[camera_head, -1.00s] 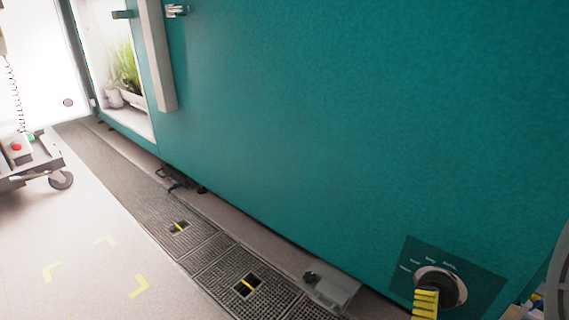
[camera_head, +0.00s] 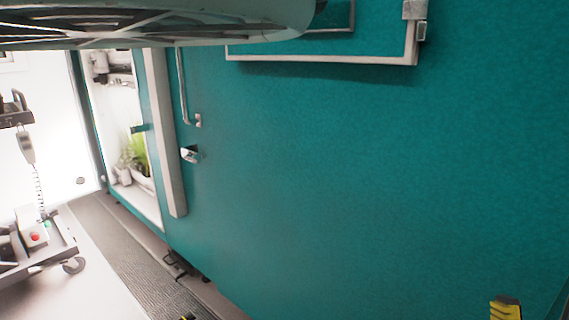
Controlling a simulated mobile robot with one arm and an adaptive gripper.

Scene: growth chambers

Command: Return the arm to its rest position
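A yellow piece with a dark top (camera_head: 505,308) pokes up at the bottom right edge, in front of the teal wall. It looks like a fingertip of my gripper. The rest is cut off by the frame, so I cannot tell whether the gripper is open or shut. A large pale grey-green form with dark openings fills the top left, close to the camera. It may be a link of my arm, but I cannot be sure.
A teal chamber wall (camera_head: 330,190) fills most of the view, with a latch (camera_head: 190,154) and a white-framed panel (camera_head: 320,58). At left, an open chamber holds potted grass (camera_head: 138,155). A wheeled cart (camera_head: 35,250) stands on pale floor beside a dark floor grating (camera_head: 130,255).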

